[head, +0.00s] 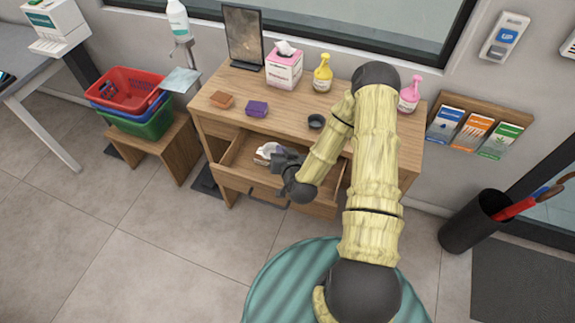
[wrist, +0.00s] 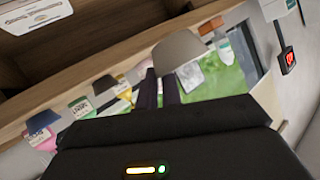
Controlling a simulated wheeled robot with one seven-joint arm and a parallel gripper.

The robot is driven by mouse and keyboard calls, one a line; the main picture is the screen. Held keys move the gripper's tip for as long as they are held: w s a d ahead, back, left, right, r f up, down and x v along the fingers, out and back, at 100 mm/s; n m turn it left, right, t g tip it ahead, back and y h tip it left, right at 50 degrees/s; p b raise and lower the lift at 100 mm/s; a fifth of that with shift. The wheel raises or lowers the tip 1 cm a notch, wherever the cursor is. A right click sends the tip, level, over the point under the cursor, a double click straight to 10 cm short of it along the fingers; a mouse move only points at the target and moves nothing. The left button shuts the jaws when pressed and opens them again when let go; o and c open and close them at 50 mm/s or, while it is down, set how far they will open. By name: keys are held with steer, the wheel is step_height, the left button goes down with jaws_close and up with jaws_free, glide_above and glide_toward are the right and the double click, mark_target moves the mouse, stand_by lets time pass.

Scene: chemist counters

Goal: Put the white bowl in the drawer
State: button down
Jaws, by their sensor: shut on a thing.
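The white bowl (head: 267,149) shows in the head view at the fingertips of my gripper (head: 279,157), over the open wooden drawer (head: 245,178) of the desk. In the wrist view the bowl (wrist: 181,49) looks pale grey and tilted, with my dark fingers (wrist: 160,88) shut on its edge. My gripper partly hides the bowl and the drawer's inside in the head view. I cannot tell whether the bowl touches the drawer's floor.
Stacked baskets (head: 131,90) stand at left on a stool.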

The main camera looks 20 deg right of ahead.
mark_target(269, 144)
steer(key=w+a+n+y+b, duration=0.2)
steer(key=w+b, duration=0.1)
steer(key=w+a+n+y+b, duration=0.1)
steer(key=y+b, duration=0.1)
steer(key=shift+w+r+g, duration=0.2)
steer(key=shift+g, duration=0.2)
steer(key=n+y+b, duration=0.1)
steer(key=n+g+y+b, duration=0.1)
steer(key=shift+w+a+n+b, duration=0.15)
steer(key=shift+a+n+b, duration=0.1)
steer(key=shift+n+b, duration=0.05)
steer(key=shift+f+n+g+y+b, duration=0.4)
steer(key=shift+n+g+y+b, duration=0.35)
steer(key=shift+b, duration=0.25)
steer(key=d+b, duration=0.1)
steer(key=d+f+n+g+y+b, duration=0.1)
steer(key=d+f+n+b, duration=0.1)
steer(key=shift+s+d+g+y, duration=0.2)
steer(key=shift+d+g+y, duration=0.05)
steer(key=shift+d+g, duration=0.1)
steer(key=shift+a, duration=0.1)
steer(key=shift+f, duration=3)
